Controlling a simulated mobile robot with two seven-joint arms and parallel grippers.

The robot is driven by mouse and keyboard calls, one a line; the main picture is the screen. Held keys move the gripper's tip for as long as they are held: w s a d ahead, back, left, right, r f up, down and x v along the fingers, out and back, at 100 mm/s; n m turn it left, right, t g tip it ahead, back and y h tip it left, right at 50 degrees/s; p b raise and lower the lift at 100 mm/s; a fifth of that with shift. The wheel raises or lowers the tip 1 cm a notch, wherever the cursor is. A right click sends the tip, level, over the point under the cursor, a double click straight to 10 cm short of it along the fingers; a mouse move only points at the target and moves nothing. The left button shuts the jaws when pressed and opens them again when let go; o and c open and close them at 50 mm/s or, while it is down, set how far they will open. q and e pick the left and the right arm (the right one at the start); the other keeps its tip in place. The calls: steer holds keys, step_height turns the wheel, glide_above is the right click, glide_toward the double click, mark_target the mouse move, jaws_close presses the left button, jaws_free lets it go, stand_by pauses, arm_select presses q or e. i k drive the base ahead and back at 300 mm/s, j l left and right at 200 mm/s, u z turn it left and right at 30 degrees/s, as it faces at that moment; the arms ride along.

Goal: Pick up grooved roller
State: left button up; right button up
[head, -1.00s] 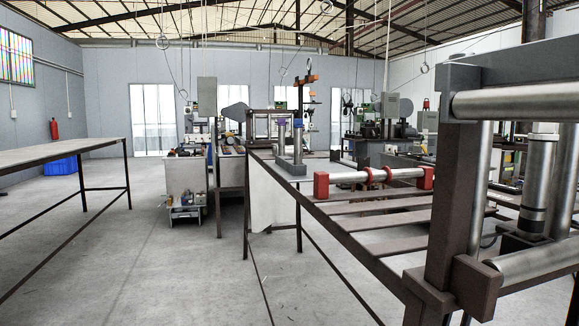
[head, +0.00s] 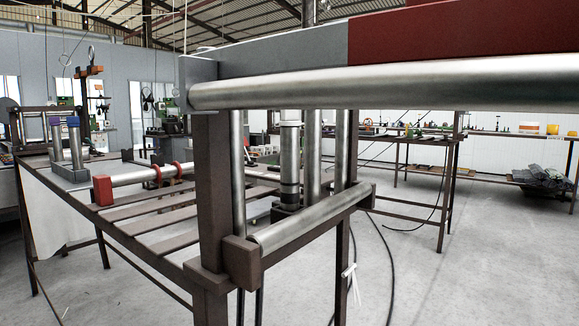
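No roller can be clearly told as the grooved one. A silver roller (head: 130,176) with red rings (head: 157,171) and a red end block (head: 103,190) lies on the slatted frame table at left; the frame's post hides its far end. An upright silver cylinder (head: 289,165) with dark bands low down stands behind the near frame's rollers. Two more upright silver cylinders (head: 66,148) with blue and purple tops stand on a grey block at far left. Neither of my grippers is in view.
A brown metal frame (head: 213,170) stands close in front, with a long horizontal roller (head: 380,88) on top and a shorter one (head: 315,217) lower. Dark cables (head: 388,262) lie on the floor. Open floor (head: 480,270) is at right, before workbenches (head: 425,140).

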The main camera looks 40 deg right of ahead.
mark_target(291, 128)
steer(key=i+j, duration=0.2)
steer(key=j, duration=0.2)
steer(key=i+j, duration=0.15)
steer(key=j, duration=0.2)
steer(key=j+z, duration=0.1)
steer(key=z, duration=0.4)
steer(key=j+z, duration=0.1)
steer(key=z, duration=0.35)
steer(key=i+j+z, duration=0.1)
steer(key=z, duration=0.4)
